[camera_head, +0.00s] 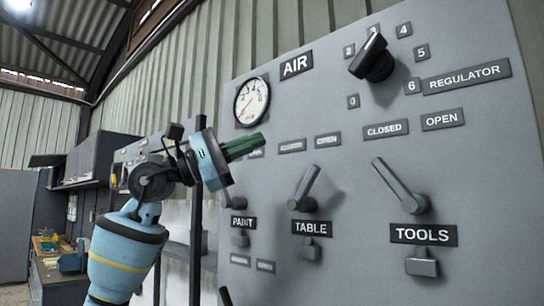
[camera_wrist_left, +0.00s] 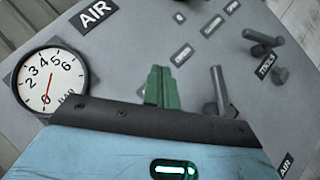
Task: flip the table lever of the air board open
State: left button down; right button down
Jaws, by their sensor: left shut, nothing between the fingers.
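The air board (camera_head: 245,90) is a grey panel. Its table lever (camera_head: 306,187) sits above the TABLE label (camera_head: 312,228) and tilts up and to the right, toward the right of two small labels whose text is too small to read. My left gripper (camera_head: 243,147) has green fingers pressed together, empty, in front of the board, up and left of the table lever and apart from it. In the left wrist view the fingers (camera_wrist_left: 161,87) are left of the table lever (camera_wrist_left: 217,90), whose base is partly hidden by the gripper body. My right gripper is not in view.
The tools lever (camera_head: 400,187) tilts up and left, toward CLOSED. The paint lever is mostly hidden behind my left gripper. A pressure gauge (camera_head: 252,102) and a black regulator knob (camera_head: 372,60) are higher on the board. A cluttered workbench (camera_head: 58,265) stands far left.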

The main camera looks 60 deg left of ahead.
pick_arm(q)
jog(key=s, duration=0.1)
jog(key=s+a+r, duration=0.1)
jog(key=s, duration=0.1)
jog(key=shift+s+a+r, duration=0.25)
jog(key=shift+a+r, duration=0.1)
jog(key=shift+a, duration=0.05)
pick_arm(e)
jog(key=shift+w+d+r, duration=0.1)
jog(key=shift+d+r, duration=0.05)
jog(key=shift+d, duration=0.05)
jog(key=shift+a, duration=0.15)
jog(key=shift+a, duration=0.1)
